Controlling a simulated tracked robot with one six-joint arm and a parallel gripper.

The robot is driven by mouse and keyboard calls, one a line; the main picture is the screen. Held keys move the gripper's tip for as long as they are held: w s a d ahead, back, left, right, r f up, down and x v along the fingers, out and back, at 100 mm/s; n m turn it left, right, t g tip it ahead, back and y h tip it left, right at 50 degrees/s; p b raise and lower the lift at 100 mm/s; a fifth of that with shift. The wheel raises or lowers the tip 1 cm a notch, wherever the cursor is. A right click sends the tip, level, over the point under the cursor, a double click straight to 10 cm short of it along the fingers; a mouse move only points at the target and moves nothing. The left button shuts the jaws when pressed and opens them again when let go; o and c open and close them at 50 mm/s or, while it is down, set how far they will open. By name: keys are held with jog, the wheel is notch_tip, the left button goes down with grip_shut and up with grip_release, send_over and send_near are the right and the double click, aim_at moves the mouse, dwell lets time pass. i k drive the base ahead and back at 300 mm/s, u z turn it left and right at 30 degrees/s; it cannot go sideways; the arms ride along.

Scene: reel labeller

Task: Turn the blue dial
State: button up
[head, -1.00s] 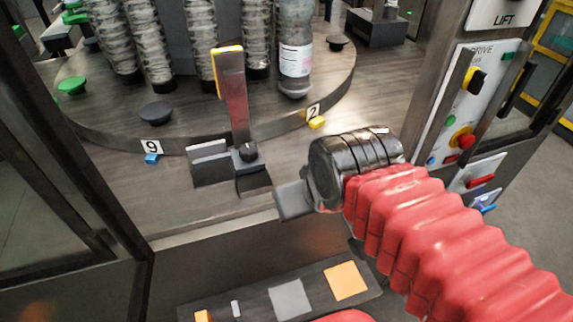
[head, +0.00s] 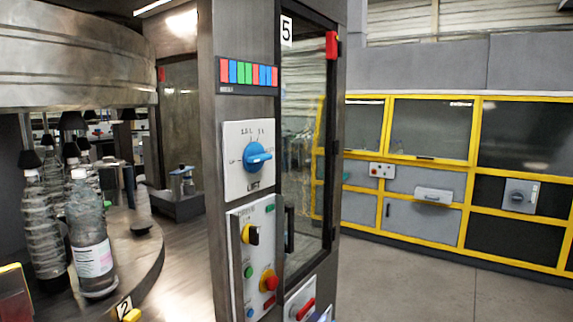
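The blue dial (head: 257,157) is a round blue knob with a raised grip, on a white panel (head: 236,188) marked LIFT. The panel is fixed to a dark metal post in the middle of the head view. The dial's grip points to the right and slightly up. Printed marks stand around it, too small to read surely. Nothing touches the dial. My gripper is not in view.
Below is a DRIVE panel (head: 241,285) with a black-and-yellow switch (head: 249,234) and a red-and-yellow knob (head: 269,281). A glass door (head: 305,160) is to the right. Bottles (head: 90,240) stand on a round table at left. Floor (head: 400,275) at right is clear.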

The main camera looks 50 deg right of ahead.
aim_at(254, 156)
jog(key=z, duration=0.45)
jog(key=k, duration=1.1)
jog(key=z, duration=0.75)
jog(key=i, duration=1.3)
jog(key=u, duration=0.3)
jog(key=k, duration=0.5)
jog(key=u, duration=0.2)
